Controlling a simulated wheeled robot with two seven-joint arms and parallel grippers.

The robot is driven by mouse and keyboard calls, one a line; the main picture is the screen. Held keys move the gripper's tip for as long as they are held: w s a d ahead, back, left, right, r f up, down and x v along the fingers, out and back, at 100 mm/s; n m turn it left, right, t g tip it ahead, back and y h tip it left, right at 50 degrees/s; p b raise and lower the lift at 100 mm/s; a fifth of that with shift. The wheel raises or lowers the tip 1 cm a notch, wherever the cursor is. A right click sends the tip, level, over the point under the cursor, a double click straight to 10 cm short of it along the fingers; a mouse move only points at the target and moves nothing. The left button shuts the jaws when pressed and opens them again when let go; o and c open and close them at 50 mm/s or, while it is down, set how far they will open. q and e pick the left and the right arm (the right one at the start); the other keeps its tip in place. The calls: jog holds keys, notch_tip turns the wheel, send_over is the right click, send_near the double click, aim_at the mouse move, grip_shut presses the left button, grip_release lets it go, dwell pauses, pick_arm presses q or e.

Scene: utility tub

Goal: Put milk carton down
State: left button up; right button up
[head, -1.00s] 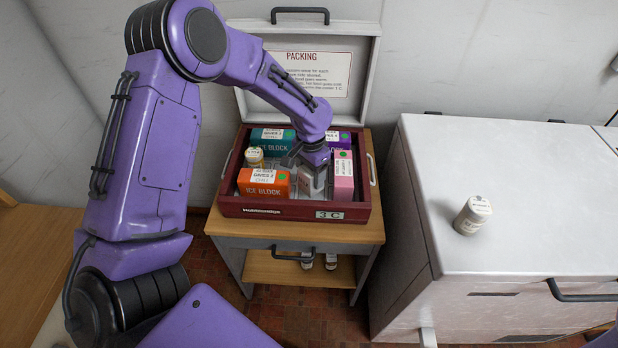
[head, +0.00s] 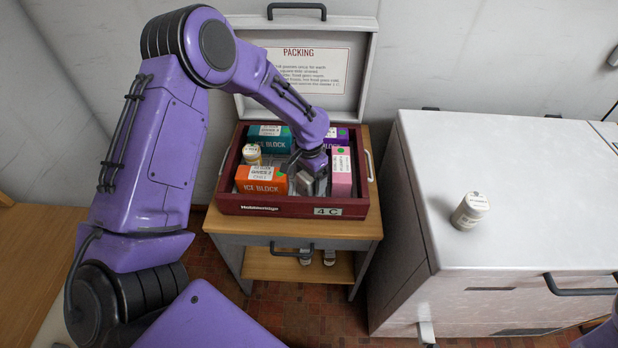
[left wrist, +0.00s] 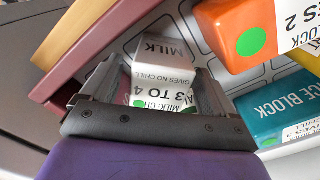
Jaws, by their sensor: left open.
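The milk carton (left wrist: 163,50), white and grey with "MILK" on it, sits between the fingers of my left gripper (left wrist: 160,78) in the left wrist view. The fingers are open on either side of it. In the head view my left gripper (head: 308,184) is low inside the dark red box (head: 270,206), between an orange ice block (head: 262,187) and a pink carton (head: 341,180). The carton is mostly hidden there by the gripper. My right gripper is out of view.
A teal ice block (head: 268,142), a purple pack (head: 331,141) and a small jar (head: 252,154) crowd the box. The box stands on a wooden-topped cart (head: 230,229). A white jar (head: 470,211) stands on the white chest (head: 530,190) at right.

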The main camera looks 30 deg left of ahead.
pick_arm(q)
notch_tip(320, 180, up, 12)
jog(key=shift+b, duration=0.35)
